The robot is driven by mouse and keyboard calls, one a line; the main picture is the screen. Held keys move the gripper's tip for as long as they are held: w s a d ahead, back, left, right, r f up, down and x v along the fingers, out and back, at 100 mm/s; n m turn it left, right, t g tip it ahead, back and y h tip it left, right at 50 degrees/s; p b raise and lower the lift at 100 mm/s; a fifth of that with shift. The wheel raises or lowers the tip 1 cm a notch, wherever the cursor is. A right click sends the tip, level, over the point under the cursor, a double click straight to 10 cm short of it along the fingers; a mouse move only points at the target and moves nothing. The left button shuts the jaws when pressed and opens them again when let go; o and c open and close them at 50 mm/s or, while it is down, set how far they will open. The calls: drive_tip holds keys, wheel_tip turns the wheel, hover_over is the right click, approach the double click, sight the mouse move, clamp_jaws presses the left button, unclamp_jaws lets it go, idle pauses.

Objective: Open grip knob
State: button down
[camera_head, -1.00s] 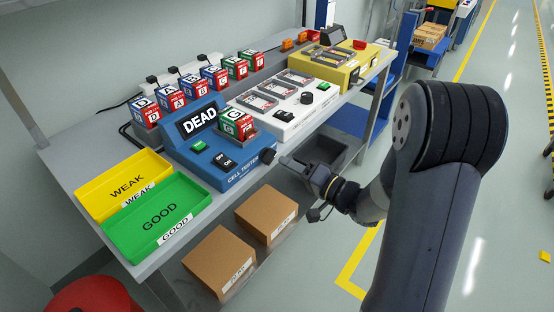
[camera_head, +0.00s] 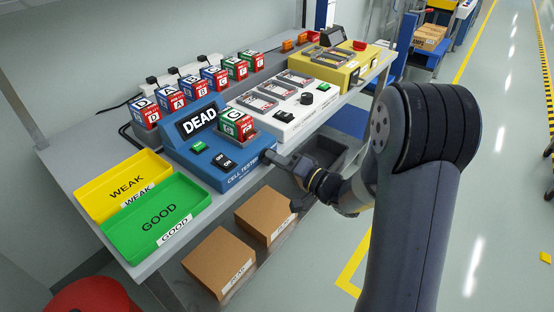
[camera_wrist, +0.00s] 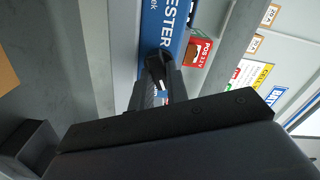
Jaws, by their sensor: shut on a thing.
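The blue cell tester (camera_head: 207,165) stands on the bench, and its display (camera_head: 198,121) reads DEAD. A green-and-red cell marked C (camera_head: 235,124) sits upright in the tester's holder. My gripper (camera_head: 273,157) is at the tester's front right corner. In the wrist view, my gripper (camera_wrist: 158,78) has its fingers closed around the dark grip knob (camera_wrist: 153,54) by the blue front face. In the head view the fingers largely hide the knob.
The yellow WEAK tray (camera_head: 121,184) and green GOOD tray (camera_head: 135,247) lie left of the tester. Several cells stand behind it. A white charger (camera_head: 285,127) and a yellow unit (camera_head: 362,58) are to the right. Cardboard boxes (camera_head: 266,212) sit below the bench edge.

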drive_tip(key=shift+n, duration=0.3)
drive_tip(key=n+b, duration=0.6)
drive_tip(key=n, duration=0.6)
drive_tip(key=shift+s+a+b, duration=0.1)
drive_tip(key=shift+s+b, duration=0.05)
drive_tip(key=shift+b, duration=0.2)
drive_tip(key=shift+r, duration=0.1)
idle(0.4)
drive_tip(key=c, duration=1.6)
unclamp_jaws()
drive_tip(key=shift+c, duration=0.2)
drive_tip(key=p+v, duration=0.1)
drive_tip(key=v, duration=1)
